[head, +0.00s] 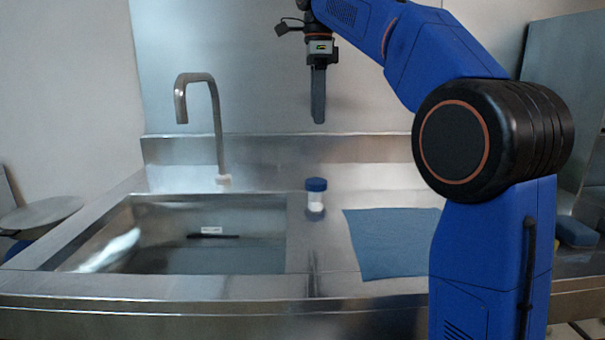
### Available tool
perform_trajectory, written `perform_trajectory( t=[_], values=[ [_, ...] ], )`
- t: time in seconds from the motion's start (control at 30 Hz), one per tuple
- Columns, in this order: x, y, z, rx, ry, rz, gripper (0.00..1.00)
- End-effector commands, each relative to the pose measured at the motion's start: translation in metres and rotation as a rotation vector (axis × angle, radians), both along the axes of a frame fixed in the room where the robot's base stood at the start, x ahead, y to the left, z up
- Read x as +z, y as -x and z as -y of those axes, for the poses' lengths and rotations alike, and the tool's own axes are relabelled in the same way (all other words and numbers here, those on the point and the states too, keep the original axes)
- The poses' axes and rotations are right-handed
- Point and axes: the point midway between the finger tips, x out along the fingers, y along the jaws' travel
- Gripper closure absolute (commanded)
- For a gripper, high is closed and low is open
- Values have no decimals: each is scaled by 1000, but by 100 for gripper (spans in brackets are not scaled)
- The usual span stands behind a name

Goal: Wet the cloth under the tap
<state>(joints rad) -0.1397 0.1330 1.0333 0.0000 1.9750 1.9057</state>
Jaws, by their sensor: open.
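A blue cloth (388,243) lies flat on the steel counter to the right of the sink, its right side hidden behind my arm. A steel tap (217,125) with a bent spout stands at the back of the sink basin (130,235). I see no water running from it. My gripper (318,118) points down in the air above the back of the counter, up and to the left of the cloth. It is open and holds nothing; its fingers overlap in this view.
A small white jar with a blue lid (316,195) stands on the counter between basin and cloth. A dark, thin object with a white label (212,234) is in the basin. A blue item (576,231) lies at the far right. A round metal lid (40,215) is at the left.

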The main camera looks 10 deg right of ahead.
Motion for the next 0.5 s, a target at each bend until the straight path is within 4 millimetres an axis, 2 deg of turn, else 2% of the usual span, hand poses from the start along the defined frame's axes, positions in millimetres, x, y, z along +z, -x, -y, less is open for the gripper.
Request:
perform_trajectory(
  t=[0.27,0.5],
  values=[
    [-26,1,0,-2,1,-2,38],
    [-68,1,0,-2,0,-3,38]
  ],
)
